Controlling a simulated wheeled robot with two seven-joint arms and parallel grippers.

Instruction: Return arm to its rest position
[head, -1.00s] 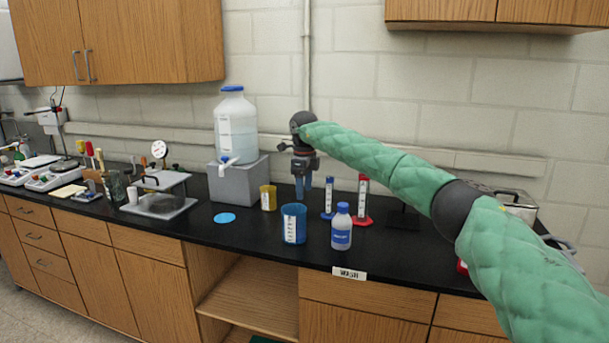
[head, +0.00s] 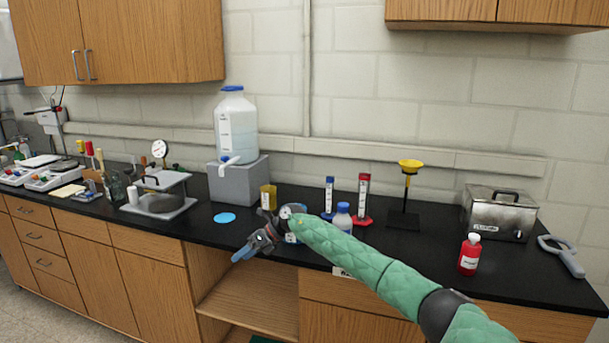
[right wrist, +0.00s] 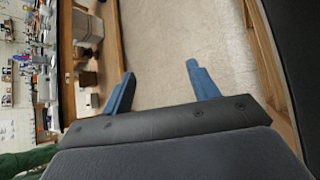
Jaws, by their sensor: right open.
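My right arm, in a green quilted sleeve (head: 350,258), comes in from the lower right of the head view. Its gripper (head: 243,255) is in front of the bench edge, near the open shelf, tilted down and to the left. In the right wrist view the two blue fingers (right wrist: 160,88) are spread apart with nothing between them, over the floor (right wrist: 160,50). My left gripper does not show. The arm hides most of the blue beaker and part of the wash bottle (head: 342,217).
The black bench (head: 190,232) holds a carboy (head: 236,125) on a grey block (head: 240,180), a yellow beaker (head: 268,197), graduated cylinders (head: 363,200), a funnel stand (head: 407,190), a red bottle (head: 469,254) and a metal bath (head: 500,212). Floor space in front is free.

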